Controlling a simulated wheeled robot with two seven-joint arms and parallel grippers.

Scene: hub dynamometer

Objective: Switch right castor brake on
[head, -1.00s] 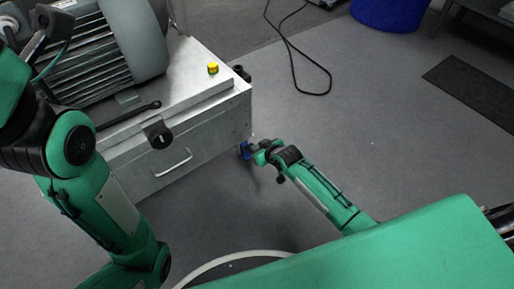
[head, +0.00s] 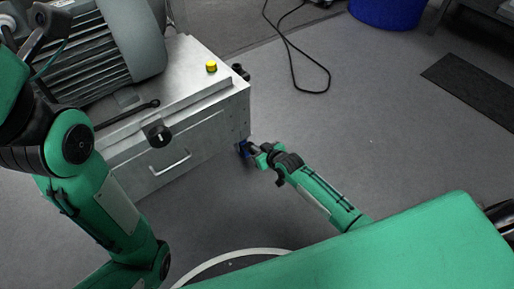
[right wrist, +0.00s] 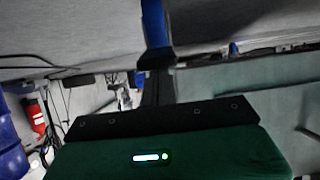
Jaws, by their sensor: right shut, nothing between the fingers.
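The grey metal cabinet (head: 205,125) carries the motor (head: 85,55). My right arm reaches low to its near right corner. My right gripper (head: 245,149) is at floor level by that corner, with blue at its tip. It is shut and empty. In the right wrist view the shut fingers (right wrist: 155,30) show as one blue-tipped bar. A small blue part (right wrist: 233,48) shows beyond them; I cannot tell if it is the castor brake. The right castor and its brake are not clearly visible in the head view, nor is contact with the gripper. My left gripper is not in view.
A black cable (head: 312,85) lies on the floor behind. A blue drum (head: 385,10) and dark mat (head: 470,85) stand farther off. Floor right of the cabinet is clear.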

